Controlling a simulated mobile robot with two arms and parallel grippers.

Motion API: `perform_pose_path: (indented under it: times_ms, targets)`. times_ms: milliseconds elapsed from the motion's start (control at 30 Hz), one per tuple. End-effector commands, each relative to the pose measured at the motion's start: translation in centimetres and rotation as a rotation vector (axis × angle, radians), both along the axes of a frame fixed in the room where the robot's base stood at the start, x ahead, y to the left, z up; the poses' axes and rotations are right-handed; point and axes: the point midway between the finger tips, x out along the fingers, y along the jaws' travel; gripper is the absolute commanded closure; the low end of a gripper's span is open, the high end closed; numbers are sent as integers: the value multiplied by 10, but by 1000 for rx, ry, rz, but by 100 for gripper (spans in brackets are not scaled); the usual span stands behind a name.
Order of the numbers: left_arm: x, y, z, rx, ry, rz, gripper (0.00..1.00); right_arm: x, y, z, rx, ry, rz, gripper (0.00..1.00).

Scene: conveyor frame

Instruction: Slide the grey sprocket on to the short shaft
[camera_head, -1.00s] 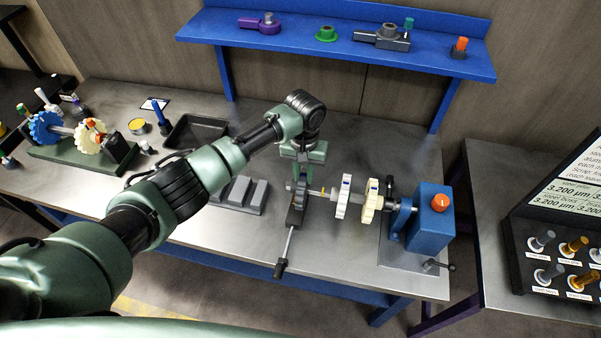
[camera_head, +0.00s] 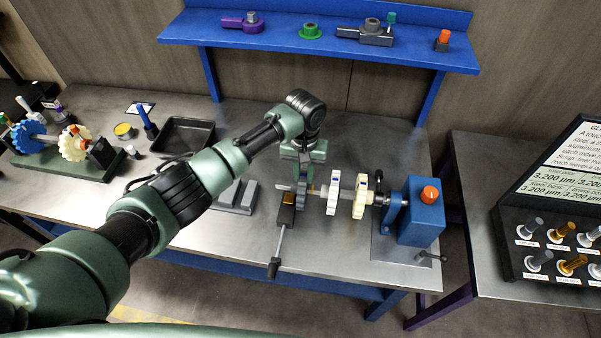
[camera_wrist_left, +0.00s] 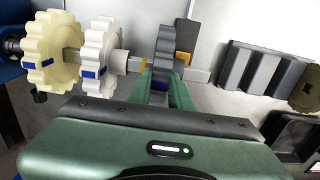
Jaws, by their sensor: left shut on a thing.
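The grey sprocket (camera_wrist_left: 167,52) is between the fingers of my left gripper (camera_wrist_left: 162,63) in the left wrist view. The gripper is shut on it and holds it upright. In the head view the sprocket (camera_head: 302,188) is partly hidden by the gripper. A shaft (camera_head: 316,192) runs left from the blue housing (camera_head: 424,212) and carries a cream sprocket (camera_head: 360,196) and a white sprocket (camera_head: 333,194). The grey sprocket is in line with this shaft, left of the white one and apart from it. I cannot tell how far it is around the shaft. My right gripper is not in view.
A dark block with a lever (camera_head: 281,243) stands just below the sprocket. Grey blocks (camera_head: 238,194) and a black tray (camera_head: 187,136) lie left of it. Another shaft stand with a blue sprocket (camera_head: 29,137) is far left. A blue shelf (camera_head: 300,37) spans the back.

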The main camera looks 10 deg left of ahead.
Motion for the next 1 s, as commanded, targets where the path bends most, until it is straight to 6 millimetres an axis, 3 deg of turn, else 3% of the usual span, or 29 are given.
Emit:
perform_pose_path:
  times_ms: [400,433,500,833,1000]
  targets:
    - [0,-10,1,0,-2,1,100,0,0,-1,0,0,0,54]
    - [0,-10,1,0,-2,0,72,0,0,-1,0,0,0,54]
    - [0,-10,1,0,-2,0,55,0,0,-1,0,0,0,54]
    - [0,-10,1,1,0,0,55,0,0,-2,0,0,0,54]
    - [1,-10,18,-1,-4,0,55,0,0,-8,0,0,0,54]
